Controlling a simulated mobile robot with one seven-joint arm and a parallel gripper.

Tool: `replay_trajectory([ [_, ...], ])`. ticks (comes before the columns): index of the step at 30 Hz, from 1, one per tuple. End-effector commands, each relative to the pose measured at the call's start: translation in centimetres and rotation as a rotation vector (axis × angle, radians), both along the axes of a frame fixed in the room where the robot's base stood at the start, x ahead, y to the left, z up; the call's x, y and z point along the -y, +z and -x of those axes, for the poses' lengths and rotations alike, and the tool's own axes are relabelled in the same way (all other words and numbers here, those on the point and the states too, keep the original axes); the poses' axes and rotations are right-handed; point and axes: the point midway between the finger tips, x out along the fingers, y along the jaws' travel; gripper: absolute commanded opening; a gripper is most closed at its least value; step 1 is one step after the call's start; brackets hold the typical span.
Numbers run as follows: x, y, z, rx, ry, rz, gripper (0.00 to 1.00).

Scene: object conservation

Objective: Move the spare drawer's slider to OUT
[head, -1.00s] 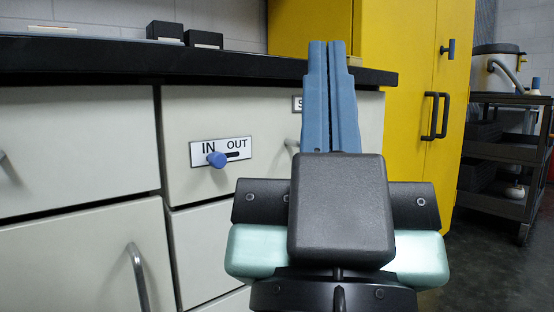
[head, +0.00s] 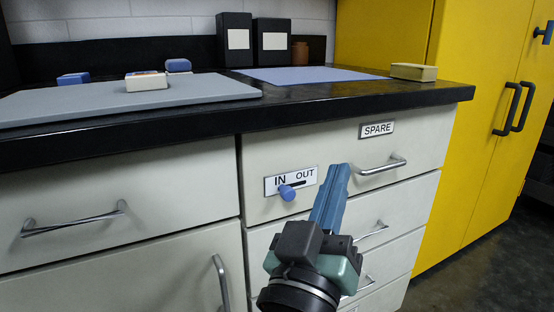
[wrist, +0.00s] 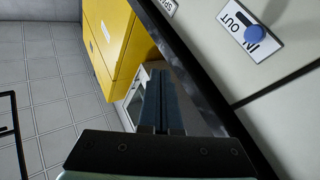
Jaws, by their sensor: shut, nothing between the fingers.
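The slider is a white plate (head: 308,176) marked IN and OUT, with a blue knob (head: 287,192) at the IN end of its dark slot. It sits on the front of the drawer (head: 340,148) labelled SPARE (head: 377,129). In the wrist view the knob (wrist: 254,34) also shows at the IN end, at the upper right. My gripper (head: 342,168) is shut and empty, its blue fingers pointing up in front of the drawer, to the right of the plate and apart from the knob. In the wrist view its fingers (wrist: 160,80) are together.
The spare drawer's handle (head: 384,165) is just right of my fingertips. The black counter edge (head: 300,118) overhangs above. On the counter are a grey board (head: 200,88), a blue mat (head: 300,74) and black boxes (head: 234,38). A yellow cabinet (head: 470,150) stands right.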

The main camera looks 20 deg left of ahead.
Motion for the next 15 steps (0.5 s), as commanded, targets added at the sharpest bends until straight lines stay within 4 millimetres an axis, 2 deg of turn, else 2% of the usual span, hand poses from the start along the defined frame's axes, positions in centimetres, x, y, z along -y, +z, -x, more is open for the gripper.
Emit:
replay_trajectory([
  [1,-0.7,0.8,-0.3,-0.035,-0.008,0.033,0.00],
  [8,-3.1,-0.6,-0.8,-0.161,-0.053,0.197,0.00],
  [15,-5.6,-2.0,0.0,-0.271,-0.079,0.392,0.00],
])
